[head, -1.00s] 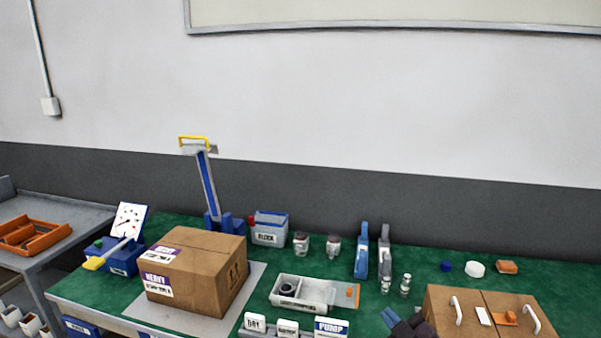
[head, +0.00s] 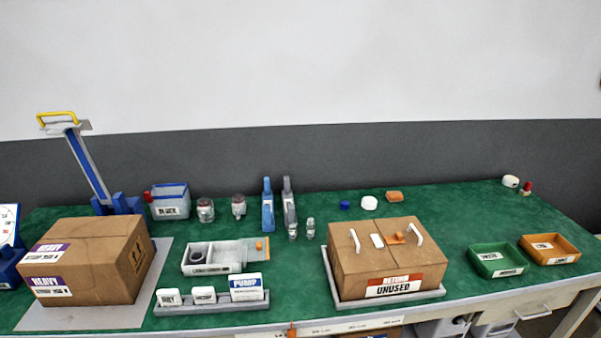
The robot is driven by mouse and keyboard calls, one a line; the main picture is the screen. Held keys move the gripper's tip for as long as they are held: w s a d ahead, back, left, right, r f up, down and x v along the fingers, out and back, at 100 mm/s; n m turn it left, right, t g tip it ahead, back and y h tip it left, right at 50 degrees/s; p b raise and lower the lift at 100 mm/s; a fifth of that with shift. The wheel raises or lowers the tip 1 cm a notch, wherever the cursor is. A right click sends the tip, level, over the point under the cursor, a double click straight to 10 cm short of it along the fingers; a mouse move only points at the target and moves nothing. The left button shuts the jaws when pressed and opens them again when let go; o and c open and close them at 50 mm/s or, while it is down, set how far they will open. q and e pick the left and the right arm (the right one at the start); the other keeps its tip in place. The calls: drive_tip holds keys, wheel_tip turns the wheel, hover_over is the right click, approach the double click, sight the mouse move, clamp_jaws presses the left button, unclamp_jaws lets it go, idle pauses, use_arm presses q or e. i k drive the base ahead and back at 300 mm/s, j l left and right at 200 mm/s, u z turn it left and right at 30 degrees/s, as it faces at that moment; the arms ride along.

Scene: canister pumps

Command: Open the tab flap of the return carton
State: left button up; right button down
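The return carton (head: 360,272) is a brown box with an orange and white label (head: 393,285) reading "UNUSED" on its front. It sits on a grey tray (head: 433,294) right of the middle of the green bench. Its top shows two panels meeting at a seam, and both look closed. Two white handles stand on top, a left one (head: 354,240) and a right one (head: 415,235). A small white piece (head: 377,241) and an orange tab (head: 398,238) lie between them. Neither of my grippers shows in the head view now.
A brown "HEAVY" carton (head: 118,262) stands on a grey mat at the left. A grey organizer (head: 212,257) and a rack of labelled boxes (head: 210,306) lie between the cartons. Green (head: 497,261) and orange (head: 549,249) bins stand right of the return carton.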

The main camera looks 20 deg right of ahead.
sight(419, 249)
drive_tip(key=z, duration=1.3)
